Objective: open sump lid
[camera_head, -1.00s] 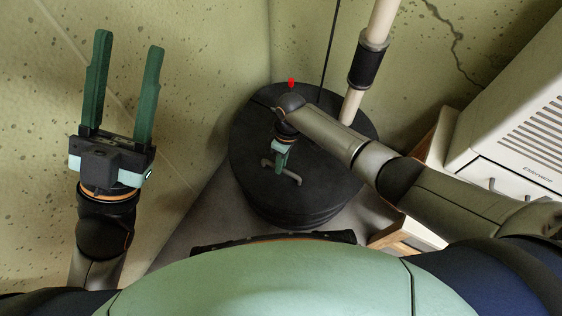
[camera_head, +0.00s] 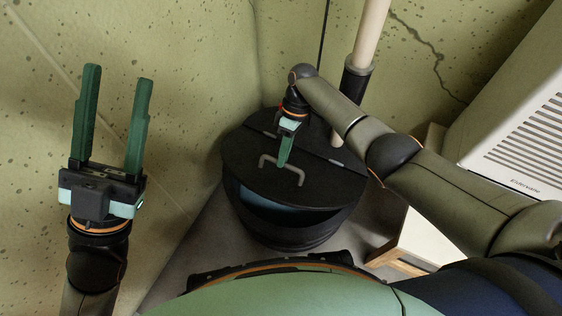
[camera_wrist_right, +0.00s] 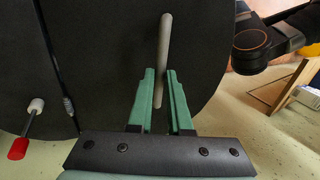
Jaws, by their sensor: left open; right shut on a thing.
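The round black sump lid (camera_head: 325,185) covers the dark sump basin (camera_head: 290,236). Its front half is tilted up at the near edge, and a dark gap with a bluish inside shows below it. My right gripper (camera_head: 284,166) is shut on the grey lid handle (camera_head: 299,176), above the lid's front half. In the right wrist view, the handle (camera_wrist_right: 165,40) runs between the green fingers (camera_wrist_right: 160,78), with the lid (camera_wrist_right: 100,60) behind. My left gripper (camera_head: 117,75) is open and empty, raised at the left by the wall.
A pale pipe (camera_head: 371,30) with a black sleeve and a thin dark cord (camera_head: 323,50) rise behind the sump. A white vented appliance (camera_head: 515,130) stands on the right, by a wood-trimmed white stand (camera_head: 408,240). A red-tipped piece (camera_wrist_right: 18,149) shows in the wrist view.

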